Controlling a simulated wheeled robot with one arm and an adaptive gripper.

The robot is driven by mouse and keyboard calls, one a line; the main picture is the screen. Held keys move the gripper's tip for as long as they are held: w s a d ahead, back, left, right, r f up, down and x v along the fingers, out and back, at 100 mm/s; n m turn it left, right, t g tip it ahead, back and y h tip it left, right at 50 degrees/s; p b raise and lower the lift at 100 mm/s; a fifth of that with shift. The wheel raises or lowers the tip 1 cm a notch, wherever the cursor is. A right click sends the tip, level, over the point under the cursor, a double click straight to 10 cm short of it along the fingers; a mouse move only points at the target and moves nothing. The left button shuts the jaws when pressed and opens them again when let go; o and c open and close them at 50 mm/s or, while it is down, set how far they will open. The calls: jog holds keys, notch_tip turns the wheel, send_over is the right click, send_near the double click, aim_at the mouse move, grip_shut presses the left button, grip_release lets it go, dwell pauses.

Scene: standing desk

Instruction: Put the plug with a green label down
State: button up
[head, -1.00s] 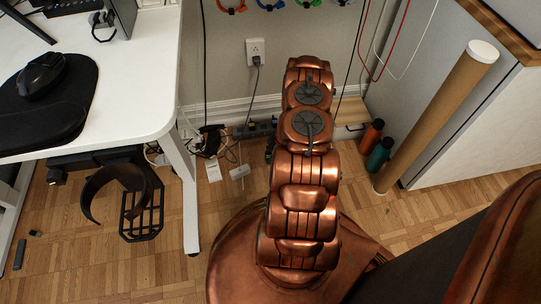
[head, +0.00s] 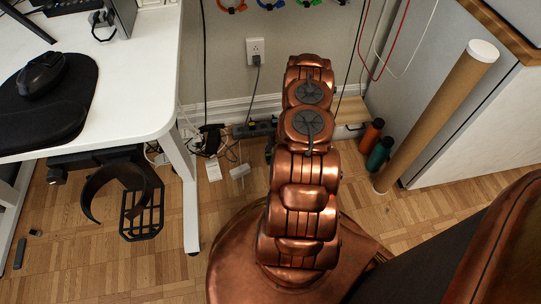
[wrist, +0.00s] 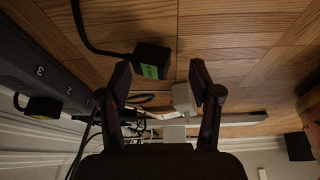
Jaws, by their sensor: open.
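The plug with the green label (wrist: 152,60) is black, with a cable running up and left from it. In the wrist view it lies against the wooden floor, apparently just beyond my fingertips and nearer the left one. I cannot tell whether it touches that finger or the floor. My gripper (wrist: 161,76) is open, with a clear gap between its fingers and nothing clamped. In the head view my arm hides the gripper and the labelled plug.
A dark power strip (wrist: 62,78) runs along the left of the wrist view, with another black plug (wrist: 42,106) beside it. It shows by the wall in the head view (head: 255,129). A white adapter (wrist: 183,97) and loose cables lie close by. Bottles (head: 371,135) stand right of my arm.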

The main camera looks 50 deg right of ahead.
jog(key=p+v, duration=0.3)
jog(key=v, duration=0.8)
jog(key=shift+d+r, duration=0.15)
jog(key=shift+r, duration=0.2)
jog(key=shift+s, duration=0.1)
